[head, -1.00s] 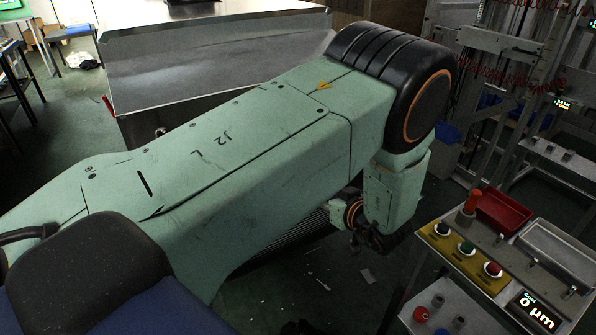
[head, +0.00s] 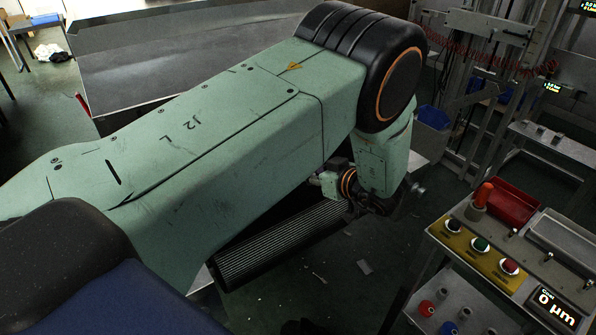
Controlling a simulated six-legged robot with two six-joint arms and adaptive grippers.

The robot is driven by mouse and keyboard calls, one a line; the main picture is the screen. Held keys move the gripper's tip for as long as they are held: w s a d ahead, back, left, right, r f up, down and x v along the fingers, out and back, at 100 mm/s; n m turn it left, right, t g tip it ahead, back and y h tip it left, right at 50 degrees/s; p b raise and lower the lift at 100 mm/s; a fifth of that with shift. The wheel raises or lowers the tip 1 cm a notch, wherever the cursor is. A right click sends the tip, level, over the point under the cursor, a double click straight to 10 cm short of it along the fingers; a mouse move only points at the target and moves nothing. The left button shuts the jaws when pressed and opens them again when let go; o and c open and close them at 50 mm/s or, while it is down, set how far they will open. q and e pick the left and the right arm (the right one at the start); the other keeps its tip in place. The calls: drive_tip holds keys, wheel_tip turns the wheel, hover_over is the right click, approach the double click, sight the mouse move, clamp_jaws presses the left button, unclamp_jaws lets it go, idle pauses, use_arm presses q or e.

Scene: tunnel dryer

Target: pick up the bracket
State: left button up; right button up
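I cannot make out a bracket in the head view. My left arm crosses the picture from the lower left and bends down at a large black joint. Its wrist hangs beyond the forearm, above the dark floor and near a black ribbed belt or roller (head: 285,240). The fingers of my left gripper cannot be made out there. My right gripper is not in the picture.
A control stand at the right has a yellow button panel (head: 481,249), a red tray (head: 510,204), a grey tray (head: 563,240) and a lit display (head: 553,305). A large metal table (head: 190,50) stands behind my arm. Metal racks (head: 480,95) fill the back right.

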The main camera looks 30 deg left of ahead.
use_arm(q)
drive_tip(key=shift+b+x, duration=0.5)
drive_tip(key=shift+x, duration=2)
drive_tip(key=shift+d+r, duration=0.1)
drive_tip(key=shift+r, duration=0.2)
drive_tip(key=c, duration=0.3)
drive_tip(key=shift+w+f, duration=0.1)
clamp_jaws()
